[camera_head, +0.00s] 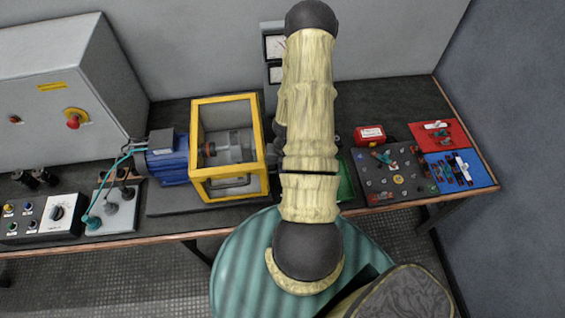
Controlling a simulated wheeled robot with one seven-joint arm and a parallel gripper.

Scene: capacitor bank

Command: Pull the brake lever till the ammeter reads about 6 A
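A grey meter panel (267,28) stands at the back of the bench, partly hidden behind my arm. It carries an upper dial (274,46) and a lower dial (276,74). I cannot tell which is the ammeter, and the readings are too small to make out. A blue motor (167,158) sits beside a yellow-framed guard (195,143) with a grey machine (230,147) inside. I cannot make out the brake lever; my arm covers the bench just right of the guard. My gripper does not show.
A grey cabinet (55,110) with a red knob and a control box (42,217) stand at left. At right are a dark terminal board (376,188), a red box (369,134), a red tray (452,144) and a blue tray (478,181). A wall closes the right side.

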